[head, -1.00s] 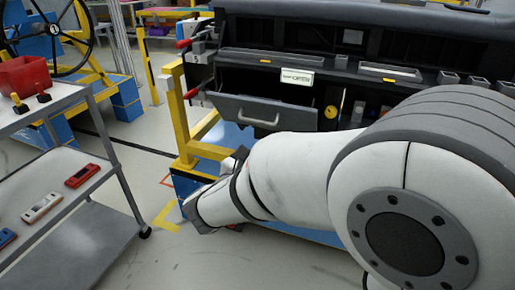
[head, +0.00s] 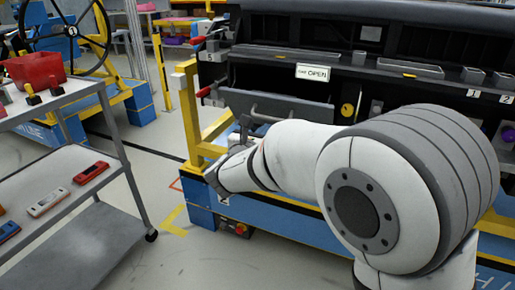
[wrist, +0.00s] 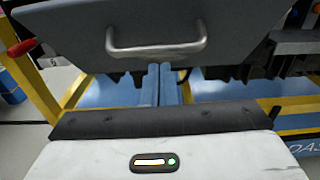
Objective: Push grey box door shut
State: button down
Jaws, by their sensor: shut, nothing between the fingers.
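The grey box door (head: 300,107) is a dark grey flap on the front of the dashboard module. It stands tilted outward, with a dark gap above it. In the wrist view the door (wrist: 235,22) fills the top, with its light metal handle (wrist: 157,47) across the middle. My gripper (wrist: 163,70) is shut and empty, its two fingers side by side just below the handle. I cannot tell whether the tips touch the door. In the head view my gripper (head: 244,128) is at the door's lower left, partly hidden by my wrist.
A sign reading OPEN (head: 312,72) sits above the door. A yellow frame post (head: 191,120) stands left of my gripper. A grey cart (head: 125,165) with a red bin (head: 35,67) is at the left. Floor between cart and module is clear.

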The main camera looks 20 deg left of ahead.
jog(key=shift+w+r, duration=0.4)
jog(key=shift+w, duration=0.1)
jog(key=shift+a, duration=0.1)
